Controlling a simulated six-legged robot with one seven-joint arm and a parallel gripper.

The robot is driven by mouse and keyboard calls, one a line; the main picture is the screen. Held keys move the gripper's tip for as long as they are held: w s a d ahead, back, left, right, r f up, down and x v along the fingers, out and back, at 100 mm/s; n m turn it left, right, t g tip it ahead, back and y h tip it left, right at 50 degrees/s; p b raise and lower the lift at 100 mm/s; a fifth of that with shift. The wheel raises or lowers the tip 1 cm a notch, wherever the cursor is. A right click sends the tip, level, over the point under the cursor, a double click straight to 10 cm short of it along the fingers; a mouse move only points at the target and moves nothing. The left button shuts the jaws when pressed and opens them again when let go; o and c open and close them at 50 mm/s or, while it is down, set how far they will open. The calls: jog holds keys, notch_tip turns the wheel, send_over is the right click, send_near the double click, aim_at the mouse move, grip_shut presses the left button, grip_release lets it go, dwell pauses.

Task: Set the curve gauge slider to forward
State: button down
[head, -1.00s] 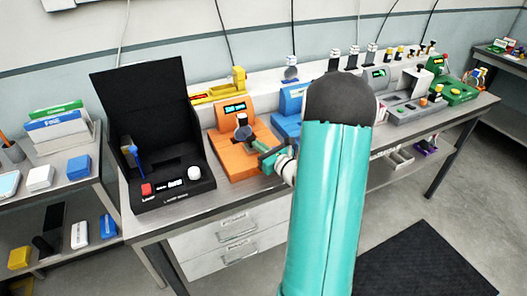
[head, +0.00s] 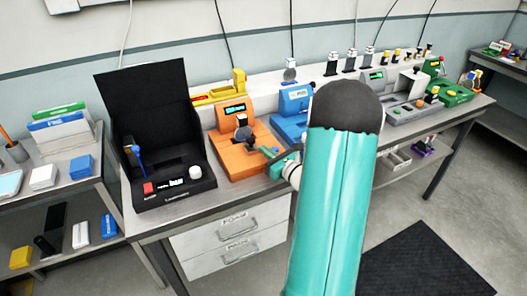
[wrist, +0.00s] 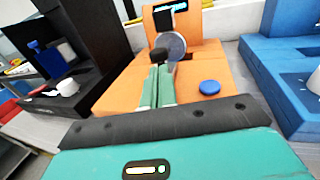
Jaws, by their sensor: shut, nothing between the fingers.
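An orange device (head: 232,167) stands on the bench with a small lit screen; it also fills the upper middle of the wrist view (wrist: 120,92). I take it to be the curve gauge, but no name on it is legible. A grey disc (wrist: 176,46) stands on it, with a dark block (wrist: 159,56) in front and a blue button (wrist: 209,88) to the right. My gripper (wrist: 158,76) is shut and empty, its green fingers pointing at the dark block. I cannot tell whether they touch. In the head view my gripper (head: 267,153) is at the device's right side. Slider markings are not readable.
A black open-lidded box (head: 185,192) stands close on the left. A blue device (head: 291,125) stands close on the right. Grey and green devices (head: 455,92) are farther right along the bench.

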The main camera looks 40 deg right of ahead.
jog(key=s, duration=1)
jog(key=shift+s, duration=0.15)
jog(key=shift+a+r, duration=0.1)
jog(key=a+r+n+g+y, duration=0.25)
jog(key=a+n, duration=0.35)
jog(key=a, duration=0.3)
jog(key=w+a+r+n+g+y, duration=0.15)
jog(key=a+n+g+y, duration=0.3)
jog(key=a, duration=0.45)
jog(key=a+r+n+g+y, duration=0.3)
jog(key=a+n, duration=0.4)
jog(key=a, duration=0.2)
jog(key=s+a+r+n+g+h, duration=0.1)
jog(key=s+a+r+n+h, duration=0.2)
jog(key=n, duration=0.6)
jog(key=s+a+r+n+g+h, duration=0.1)
jog(key=s+a+r+n+h, duration=0.3)
jog(key=s+n+h, duration=0.2)
jog(key=s+n, duration=0.2)
jog(key=n, duration=0.1)
jog(key=shift+s+r+n+h, duration=0.2)
jog(key=shift+r+n+h, duration=0.05)
jog(key=shift+n+h, duration=0.1)
